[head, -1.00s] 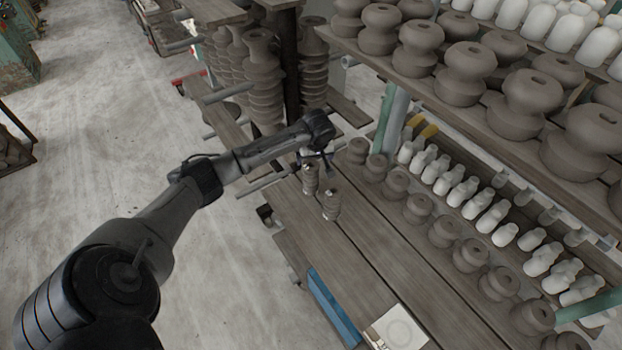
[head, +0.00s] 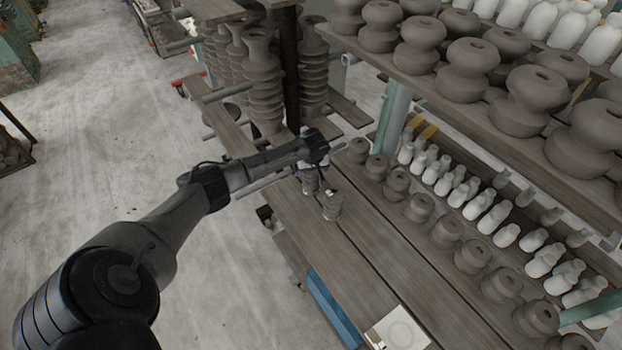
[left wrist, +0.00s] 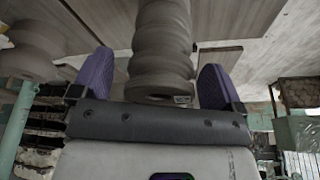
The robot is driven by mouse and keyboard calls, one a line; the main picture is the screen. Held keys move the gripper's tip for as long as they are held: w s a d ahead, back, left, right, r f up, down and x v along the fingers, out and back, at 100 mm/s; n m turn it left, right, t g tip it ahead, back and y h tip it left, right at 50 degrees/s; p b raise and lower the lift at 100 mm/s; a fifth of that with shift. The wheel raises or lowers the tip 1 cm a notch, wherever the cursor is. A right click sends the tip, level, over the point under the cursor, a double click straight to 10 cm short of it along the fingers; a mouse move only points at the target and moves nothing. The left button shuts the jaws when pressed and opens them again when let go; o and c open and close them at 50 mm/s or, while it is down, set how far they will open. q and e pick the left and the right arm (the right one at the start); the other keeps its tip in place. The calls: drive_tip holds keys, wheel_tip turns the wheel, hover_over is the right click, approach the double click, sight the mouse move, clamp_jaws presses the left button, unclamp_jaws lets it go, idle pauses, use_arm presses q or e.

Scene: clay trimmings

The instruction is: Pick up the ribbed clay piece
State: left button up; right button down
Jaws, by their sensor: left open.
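Two small grey-brown ribbed clay pieces stand on the wooden plank shelf (head: 345,262), one farther back (head: 310,182) and one nearer (head: 332,208). My left gripper (head: 316,180) is at these pieces, over the back one and just behind the nearer one. In the left wrist view a ribbed clay piece (left wrist: 160,50) stands between the two purple fingertips (left wrist: 153,80), with a gap seen on both sides. The jaws are open. The arm hides the top of the back piece in the head view. My right gripper is not seen.
Rows of grey clay pieces (head: 420,207) and white pieces (head: 478,206) line the shelf to the right. An upper shelf (head: 470,118) with large clay pieces overhangs it. Tall ribbed stacks (head: 262,85) stand behind. A white square (head: 398,328) lies on the near planks.

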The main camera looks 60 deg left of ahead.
use_arm(q)
drive_tip(key=shift+c, duration=0.2)
clamp_jaws()
idle(0.7)
drive_tip(key=shift+r, duration=0.1)
